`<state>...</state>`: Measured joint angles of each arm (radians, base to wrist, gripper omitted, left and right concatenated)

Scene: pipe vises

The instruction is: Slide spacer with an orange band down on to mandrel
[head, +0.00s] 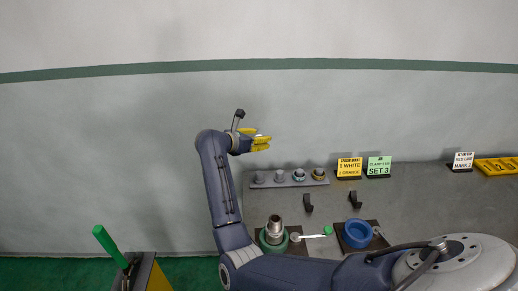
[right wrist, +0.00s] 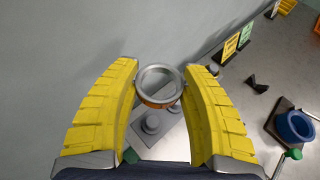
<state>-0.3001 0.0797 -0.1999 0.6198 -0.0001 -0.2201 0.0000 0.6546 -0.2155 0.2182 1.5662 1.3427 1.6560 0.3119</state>
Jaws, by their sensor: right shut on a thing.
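The spacer (right wrist: 160,86) is a short silver ring with an orange band round its lower side. It is between the yellow fingers of my right gripper (right wrist: 160,92) in the right wrist view, which are shut on it. In the head view my right gripper (head: 262,142) is high above the back left of the bench, near the wall. An upright grey metal post (head: 278,226), which looks like the mandrel, stands in the green round vise (head: 266,242) at the bench's front left. The spacer is well above and behind it, apart from it. My left gripper is not in view.
A grey rack (head: 290,184) with several pegs, some carrying rings, stands at the back left; it shows below the spacer (right wrist: 168,146). A blue vise (head: 357,233) is right of the green one. Black hooks (head: 355,199) and sign cards (head: 349,166) stand nearby. The bench's right is mostly clear.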

